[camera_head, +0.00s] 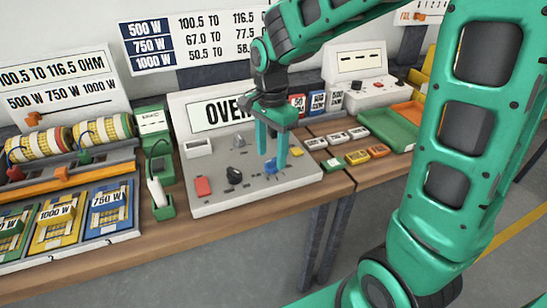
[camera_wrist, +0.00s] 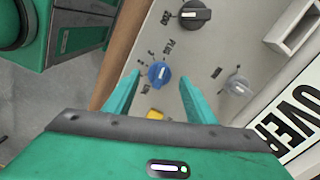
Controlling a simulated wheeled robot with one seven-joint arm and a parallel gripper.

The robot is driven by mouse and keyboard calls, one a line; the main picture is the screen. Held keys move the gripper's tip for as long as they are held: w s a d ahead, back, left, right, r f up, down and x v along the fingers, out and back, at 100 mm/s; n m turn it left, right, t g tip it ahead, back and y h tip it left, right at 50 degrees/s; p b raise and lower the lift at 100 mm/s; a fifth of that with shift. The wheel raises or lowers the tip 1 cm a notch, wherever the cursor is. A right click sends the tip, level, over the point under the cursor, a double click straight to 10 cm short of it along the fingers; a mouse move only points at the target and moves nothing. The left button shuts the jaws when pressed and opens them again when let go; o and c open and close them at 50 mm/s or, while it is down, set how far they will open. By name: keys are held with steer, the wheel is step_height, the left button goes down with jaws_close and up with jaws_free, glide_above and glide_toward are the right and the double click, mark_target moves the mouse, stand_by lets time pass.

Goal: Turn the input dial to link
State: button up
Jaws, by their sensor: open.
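A blue dial (camera_head: 270,166) is on the light grey control panel (camera_head: 222,205). It also shows in the wrist view (camera_wrist: 160,72), with a pale pointer bar on its face and small black lettering around it. The lettering is tilted and too small to read surely. My gripper (camera_head: 273,157) is open above the panel, pointing down. In the wrist view my gripper (camera_wrist: 157,77) has one finger on each side of the blue dial, with a gap on both sides. I cannot tell whether the fingertips are down at the dial's height.
The panel also bears a black knob (camera_wrist: 188,15), a grey knob (camera_wrist: 239,84), a yellow button (camera_wrist: 155,114) and a red button (camera_head: 203,186). A sign reading "OVE..." (camera_head: 193,112) stands behind. Meters and coils are at left; a green tray (camera_head: 388,128) is at right.

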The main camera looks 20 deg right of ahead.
mark_target(272, 164)
steer(key=shift+f, duration=1.3)
steer(key=shift+c, duration=0.4)
